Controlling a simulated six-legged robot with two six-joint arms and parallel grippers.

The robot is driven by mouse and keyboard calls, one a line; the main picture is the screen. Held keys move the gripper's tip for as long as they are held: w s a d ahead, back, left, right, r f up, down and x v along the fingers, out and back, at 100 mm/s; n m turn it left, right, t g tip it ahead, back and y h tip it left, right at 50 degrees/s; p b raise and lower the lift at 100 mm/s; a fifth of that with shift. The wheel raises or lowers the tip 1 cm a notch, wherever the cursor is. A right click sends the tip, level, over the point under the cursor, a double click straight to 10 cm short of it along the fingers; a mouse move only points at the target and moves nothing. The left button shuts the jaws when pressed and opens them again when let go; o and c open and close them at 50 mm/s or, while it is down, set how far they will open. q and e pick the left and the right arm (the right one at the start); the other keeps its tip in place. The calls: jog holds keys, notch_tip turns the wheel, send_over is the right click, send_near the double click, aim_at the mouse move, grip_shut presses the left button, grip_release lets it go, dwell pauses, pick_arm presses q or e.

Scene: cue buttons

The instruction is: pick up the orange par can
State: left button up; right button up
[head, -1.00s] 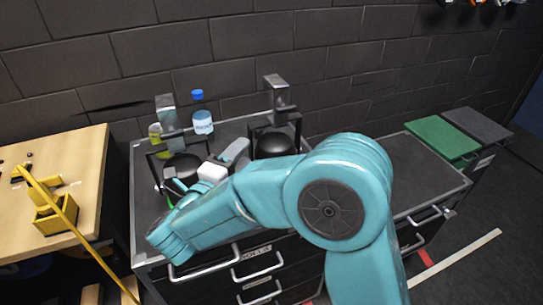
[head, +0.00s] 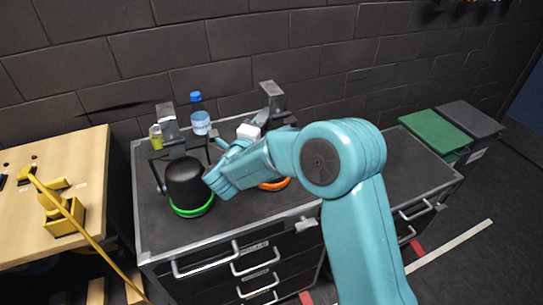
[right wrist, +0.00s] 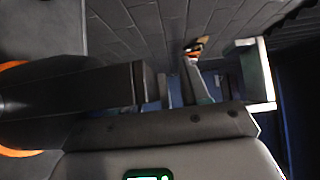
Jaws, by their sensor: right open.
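The orange par can is a black can with an orange ring (head: 274,185), right of centre on the dark cabinet top. My right arm hides most of its body in the head view. An orange edge (right wrist: 20,153) and dark body show at the left of the right wrist view. My right gripper (head: 264,123) is open by the can's upper part, largely hidden behind my forearm. Whether its fingers touch the can or its bracket I cannot tell. My left gripper is out of view.
A black par can with a green ring (head: 187,186) stands at left on the cabinet top (head: 225,222). A blue-capped bottle (head: 201,122) and a yellow-green container (head: 156,138) stand behind. A wooden table (head: 85,150) is at left, a green bin (head: 434,132) at right.

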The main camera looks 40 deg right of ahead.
grip_shut()
dwell(1.4)
jog(key=shift+w+r, duration=0.1)
